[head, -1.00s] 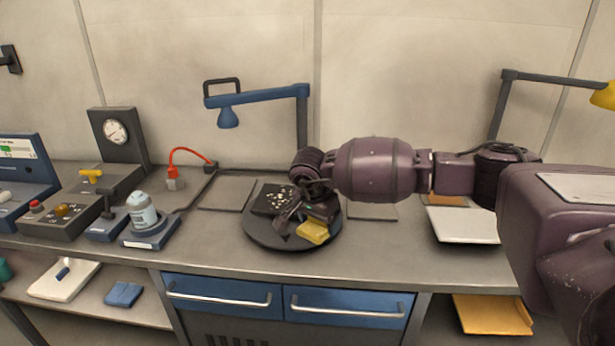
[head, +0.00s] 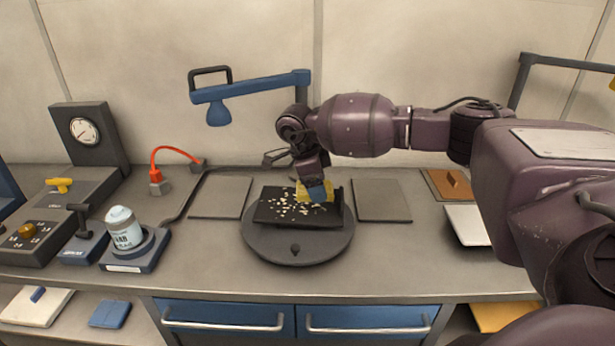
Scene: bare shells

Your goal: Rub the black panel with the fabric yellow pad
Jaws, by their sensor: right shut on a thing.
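The black panel (head: 275,212) lies on a round dark turntable (head: 297,248) in the middle of the bench. Pale crumbs are scattered over the panel's middle. My right gripper (head: 316,192) is shut on the yellow pad (head: 304,188) above the panel's far right part. The gripper partly hides the pad, and I cannot tell whether the pad touches the panel. My left gripper is not in view.
Flat grey plates lie left (head: 220,197) and right (head: 381,200) of the turntable. A blue lamp (head: 250,90) overhangs behind it. A white canister (head: 123,228) stands at left, near a red hooked cable (head: 172,150). The bench front is clear.

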